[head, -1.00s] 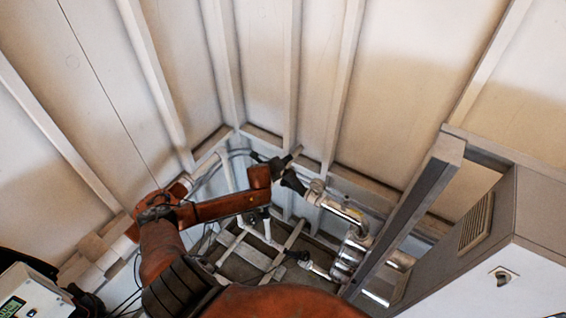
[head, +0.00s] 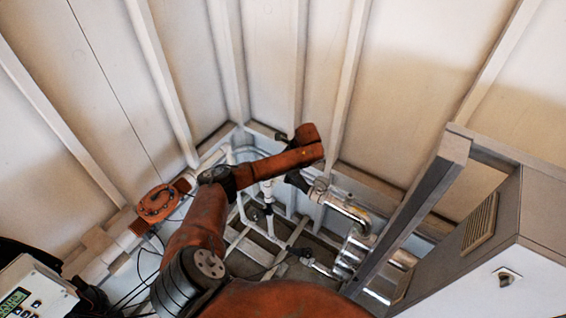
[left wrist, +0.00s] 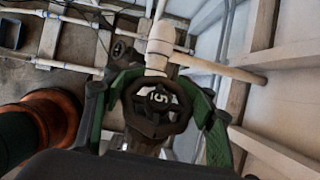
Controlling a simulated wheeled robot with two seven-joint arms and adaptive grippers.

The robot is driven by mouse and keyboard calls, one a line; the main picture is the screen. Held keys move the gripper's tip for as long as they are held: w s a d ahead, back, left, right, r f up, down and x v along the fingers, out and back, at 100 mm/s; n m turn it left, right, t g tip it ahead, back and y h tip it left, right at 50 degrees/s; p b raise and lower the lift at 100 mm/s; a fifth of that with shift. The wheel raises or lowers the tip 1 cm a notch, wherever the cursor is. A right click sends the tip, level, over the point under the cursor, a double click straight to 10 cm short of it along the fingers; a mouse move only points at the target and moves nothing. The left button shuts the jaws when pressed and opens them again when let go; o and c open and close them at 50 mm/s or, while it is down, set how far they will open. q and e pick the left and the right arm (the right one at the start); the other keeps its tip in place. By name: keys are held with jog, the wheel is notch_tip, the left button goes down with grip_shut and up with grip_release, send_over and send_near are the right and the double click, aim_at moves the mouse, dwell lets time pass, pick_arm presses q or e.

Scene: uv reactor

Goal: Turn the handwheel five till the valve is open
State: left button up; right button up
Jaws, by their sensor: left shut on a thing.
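Handwheel five (left wrist: 158,98) is a dark wheel with a white 5 on its hub, seen in the middle of the left wrist view. It sits by a white pipe fitting. My left gripper (left wrist: 160,108) has its green-sided fingers on both sides of the wheel and is shut on its rim. In the head view my orange arm covers the wheel, and the fingers cannot be made out clearly there. How far open the valve is cannot be read. My right gripper is not in view.
White pipes (left wrist: 162,45) run close to the wheel. In the head view, silver pipework (head: 352,250) stands right of my arm, beside a grey post (head: 425,205) and cabinet (head: 500,240). An orange round fitting (head: 158,204) sits on the left pipe. Panelled walls close the corner.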

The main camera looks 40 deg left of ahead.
pick_arm(q)
jog(key=shift+s+d+n+g, duration=0.15)
jog(key=shift+n+g, duration=0.45)
jog(key=shift+g, duration=0.4)
jog(key=shift+s+f+n+g+h+b, duration=0.15)
jog(key=shift+n+g+b, duration=0.1)
jog(key=shift+g+b, duration=0.2)
jog(key=shift+s+f+n+g+h+b, duration=0.15)
jog(key=shift+n+g+b, duration=0.1)
jog(key=shift+g+b, duration=0.2)
jog(key=n+g+h+b, duration=0.1)
jog(key=g+b, duration=0.1)
jog(key=b, duration=0.5)
jog(key=shift+s+d, duration=0.1)
jog(key=shift+s, duration=0.05)
jog(key=shift+s+r+n+g+b, duration=0.1)
jog(key=shift+r+n+g+b, duration=0.25)
jog(key=shift+b, duration=1)
jog(key=o, duration=1.3)
jog(key=shift+o, duration=0.2)
